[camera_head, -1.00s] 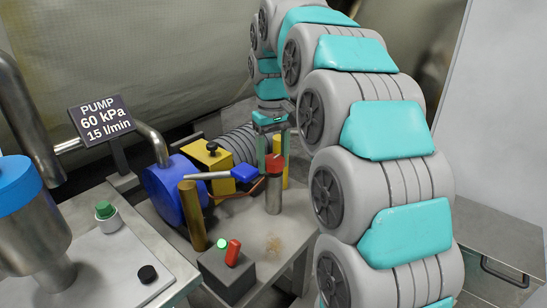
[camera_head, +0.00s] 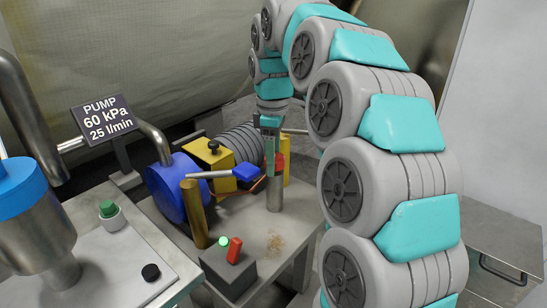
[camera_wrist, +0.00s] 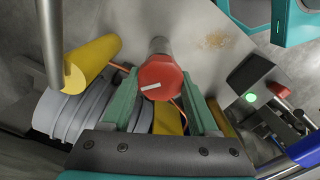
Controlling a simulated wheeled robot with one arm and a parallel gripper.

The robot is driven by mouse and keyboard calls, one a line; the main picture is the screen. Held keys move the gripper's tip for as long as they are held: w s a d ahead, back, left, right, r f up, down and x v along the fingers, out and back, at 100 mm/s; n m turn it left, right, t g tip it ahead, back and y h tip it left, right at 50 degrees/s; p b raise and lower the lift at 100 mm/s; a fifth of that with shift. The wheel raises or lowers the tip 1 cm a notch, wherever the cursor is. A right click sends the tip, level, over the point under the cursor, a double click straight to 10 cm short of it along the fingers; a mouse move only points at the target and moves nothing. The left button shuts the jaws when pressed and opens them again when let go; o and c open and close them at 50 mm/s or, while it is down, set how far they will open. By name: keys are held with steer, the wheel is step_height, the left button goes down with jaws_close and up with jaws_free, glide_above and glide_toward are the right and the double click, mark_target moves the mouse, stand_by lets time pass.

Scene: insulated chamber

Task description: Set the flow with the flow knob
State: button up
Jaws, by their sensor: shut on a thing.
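The red flow knob (camera_wrist: 160,78) sits on top of a grey post and carries a short white mark, nearly level and slightly tilted in the wrist view. My gripper (camera_wrist: 159,84) has its two green fingers on either side of the knob, shut on it. In the head view my gripper (camera_head: 271,150) reaches down onto the post, and its fingers hide much of the knob (camera_head: 281,163). The pump sign (camera_head: 107,119) reads 60 kPa and 25 l/min.
A blue-handled lever (camera_head: 246,172) lies close left of the post. A blue pump body (camera_head: 166,190), a yellow block (camera_head: 212,158) and a brass cylinder (camera_head: 194,215) stand nearby. A grey box with a red switch (camera_head: 235,250) and green light is at the table's front.

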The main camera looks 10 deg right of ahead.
steer(key=shift+r+n, duration=0.1)
steer(key=shift+n, duration=0.5)
steer(key=o, duration=1.4)
